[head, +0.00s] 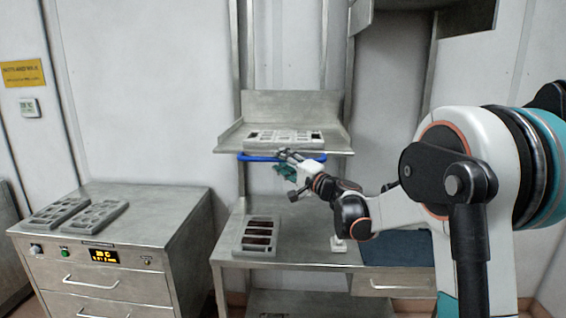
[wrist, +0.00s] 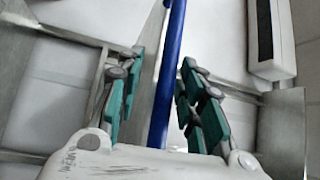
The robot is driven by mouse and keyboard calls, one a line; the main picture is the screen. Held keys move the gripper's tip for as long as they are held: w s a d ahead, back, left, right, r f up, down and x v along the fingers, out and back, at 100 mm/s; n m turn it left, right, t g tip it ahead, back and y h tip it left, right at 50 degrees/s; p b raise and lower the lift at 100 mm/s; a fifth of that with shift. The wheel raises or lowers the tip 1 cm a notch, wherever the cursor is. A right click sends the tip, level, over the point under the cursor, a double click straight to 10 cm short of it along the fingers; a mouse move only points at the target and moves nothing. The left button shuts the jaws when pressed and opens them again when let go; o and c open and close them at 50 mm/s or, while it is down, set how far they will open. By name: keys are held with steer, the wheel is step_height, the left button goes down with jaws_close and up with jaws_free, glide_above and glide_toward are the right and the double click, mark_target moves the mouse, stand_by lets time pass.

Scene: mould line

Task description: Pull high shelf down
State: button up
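The high shelf (head: 338,140) is a metal shelf with a raised back, mounted between uprights above the workbench. A blue bar handle (head: 256,158) runs along under its front edge. My gripper (head: 285,163) is at the handle, near its middle. In the wrist view the blue handle (wrist: 170,70) runs lengthwise between the two green-padded fingers of my gripper (wrist: 155,95). The fingers are spread, with a gap on each side of the bar. A grey mould tray (head: 285,139) lies on the shelf; a pale tray edge (wrist: 271,35) shows in the wrist view.
The workbench (head: 300,254) below holds a tray with dark red-brown contents (head: 260,236) and a small white object (head: 338,244). A metal drawer cabinet (head: 150,225) with two mould trays (head: 95,215) stands at the left. Open space lies between shelf and bench.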

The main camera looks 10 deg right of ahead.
steer(key=v, duration=1.2)
